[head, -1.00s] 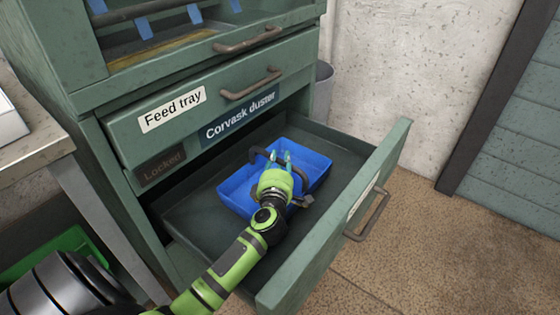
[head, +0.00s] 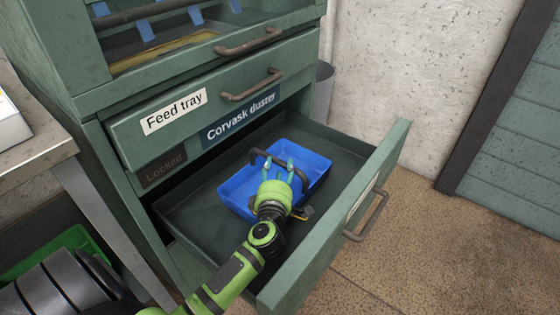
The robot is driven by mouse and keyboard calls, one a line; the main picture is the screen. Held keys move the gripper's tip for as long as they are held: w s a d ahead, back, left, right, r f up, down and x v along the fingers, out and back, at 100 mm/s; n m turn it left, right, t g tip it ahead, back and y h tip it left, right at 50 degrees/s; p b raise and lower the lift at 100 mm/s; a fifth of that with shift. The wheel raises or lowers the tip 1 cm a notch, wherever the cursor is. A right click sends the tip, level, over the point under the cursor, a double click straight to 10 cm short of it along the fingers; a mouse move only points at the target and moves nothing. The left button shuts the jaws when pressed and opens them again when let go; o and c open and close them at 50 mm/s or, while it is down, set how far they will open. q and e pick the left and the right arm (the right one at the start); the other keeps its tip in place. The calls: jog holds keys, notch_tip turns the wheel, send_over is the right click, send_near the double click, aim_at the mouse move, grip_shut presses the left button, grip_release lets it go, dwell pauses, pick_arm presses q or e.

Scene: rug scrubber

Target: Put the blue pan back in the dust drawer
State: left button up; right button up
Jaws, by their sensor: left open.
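The blue pan (head: 236,192) is a rectangular tray with a dark handle (head: 259,153) at its far side. It lies inside the pulled-out lower drawer (head: 340,163), on the drawer's dark floor. My left gripper (head: 278,166) is over the pan, its fingers open near the handle and apart from each other. I cannot tell whether the fingers touch the handle. My gripper and wrist hide part of the pan's right and near sides. My right gripper is not in view.
The green machine has a closed Feed tray drawer (head: 205,113) above the open drawer. The open drawer's front with its handle (head: 370,215) stands out over the brown floor (head: 440,250). A metal table (head: 35,150) stands at the left. A grey bin (head: 322,92) is behind.

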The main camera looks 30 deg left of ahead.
pick_arm(q)
jog(key=shift+v, duration=2)
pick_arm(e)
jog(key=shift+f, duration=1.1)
